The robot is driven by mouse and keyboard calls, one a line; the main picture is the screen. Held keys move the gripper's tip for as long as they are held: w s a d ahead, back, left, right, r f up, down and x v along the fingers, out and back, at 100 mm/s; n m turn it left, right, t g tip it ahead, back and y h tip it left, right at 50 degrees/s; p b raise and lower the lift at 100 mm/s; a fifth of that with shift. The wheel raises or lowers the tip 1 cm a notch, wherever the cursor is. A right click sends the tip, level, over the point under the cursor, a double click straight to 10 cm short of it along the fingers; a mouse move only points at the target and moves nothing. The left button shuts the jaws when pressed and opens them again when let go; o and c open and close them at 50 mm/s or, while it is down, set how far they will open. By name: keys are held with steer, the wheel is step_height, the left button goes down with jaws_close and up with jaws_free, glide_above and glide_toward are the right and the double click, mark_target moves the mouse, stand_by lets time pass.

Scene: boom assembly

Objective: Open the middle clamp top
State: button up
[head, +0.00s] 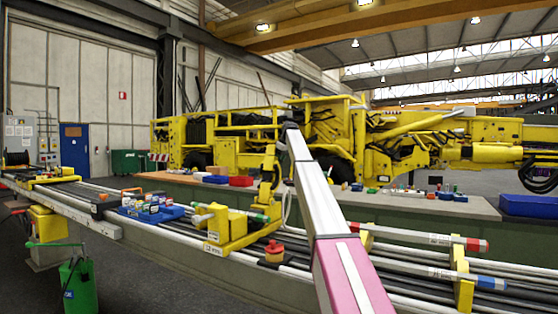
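The middle clamp (232,232) is a yellow block with a raised side, mounted across the long boom in the head view. A narrow yellow piece (268,178) stands upright at its right side, rising well above the block; it looks like the clamp top raised, but I cannot tell for certain. A silver and pink beam, apparently my own arm, crosses the view just right of it and rises to a dark joint.
A blue tray (152,212) of small items lies on the boom left of the clamp. A red-orange knob (274,250) sits right of it. Rods with red and blue ends cross a yellow bracket (464,272) at right. A green can (78,284) stands at front left.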

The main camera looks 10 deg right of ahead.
steer(key=shift+s+d+f, duration=0.6)
steer(key=shift+d+f, duration=0.15)
steer(key=shift+f, duration=0.15)
steer(key=w+a+r+v, duration=0.1)
steer(key=v, duration=1)
steer(key=shift+a+r, duration=0.2)
steer(key=shift+r, duration=0.1)
steer(key=shift+w, duration=0.1)
